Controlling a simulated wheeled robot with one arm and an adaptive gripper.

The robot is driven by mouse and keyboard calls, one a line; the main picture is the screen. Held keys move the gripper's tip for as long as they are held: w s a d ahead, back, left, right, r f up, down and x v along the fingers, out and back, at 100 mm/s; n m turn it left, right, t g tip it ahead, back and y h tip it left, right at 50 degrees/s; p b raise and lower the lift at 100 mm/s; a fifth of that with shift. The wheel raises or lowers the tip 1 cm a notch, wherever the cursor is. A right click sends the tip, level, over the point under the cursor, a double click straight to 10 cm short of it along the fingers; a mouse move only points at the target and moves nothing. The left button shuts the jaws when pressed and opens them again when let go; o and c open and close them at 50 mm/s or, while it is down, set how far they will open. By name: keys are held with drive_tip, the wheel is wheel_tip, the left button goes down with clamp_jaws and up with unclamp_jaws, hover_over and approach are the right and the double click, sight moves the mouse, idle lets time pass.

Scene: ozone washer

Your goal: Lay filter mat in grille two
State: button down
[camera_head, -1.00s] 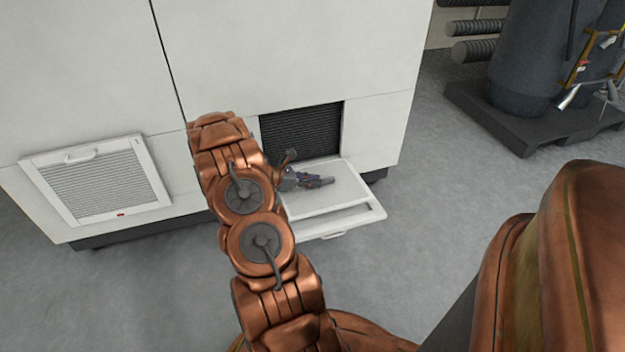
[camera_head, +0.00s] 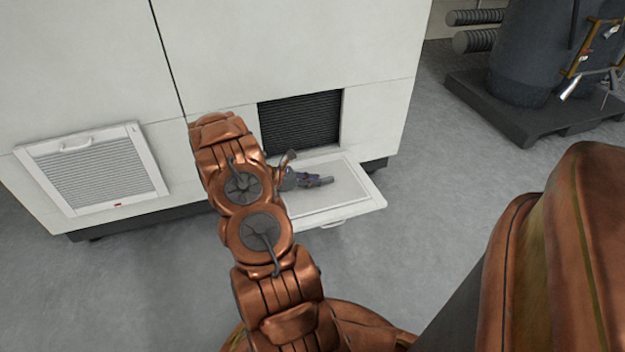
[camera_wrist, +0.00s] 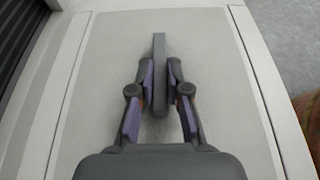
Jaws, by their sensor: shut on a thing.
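Grille two (camera_head: 352,211) is the open, folded-down white flap in front of the dark louvred opening. The pale flat filter mat (camera_head: 345,176) lies inside its frame; in the wrist view the mat (camera_wrist: 215,75) appears level between the white side rims (camera_wrist: 256,60). My gripper (camera_head: 326,181) is above the mat. In the wrist view its two fingers (camera_wrist: 160,85) are shut on a dark grey upright tab (camera_wrist: 159,45) in the middle of the mat. My arm hides the left part of the flap in the head view.
The dark louvred opening (camera_head: 300,122) is in the white cabinet (camera_head: 310,45) behind the flap. A second, closed grille (camera_head: 95,170) is at the left. Grey floor is clear to the right, up to a dark pallet (camera_head: 530,120) with a tank.

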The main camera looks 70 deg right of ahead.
drive_tip(key=c, duration=1.1)
unclamp_jaws()
drive_tip(key=shift+o, duration=0.2)
drive_tip(key=v, duration=1.2)
drive_tip(key=shift+s, duration=0.1)
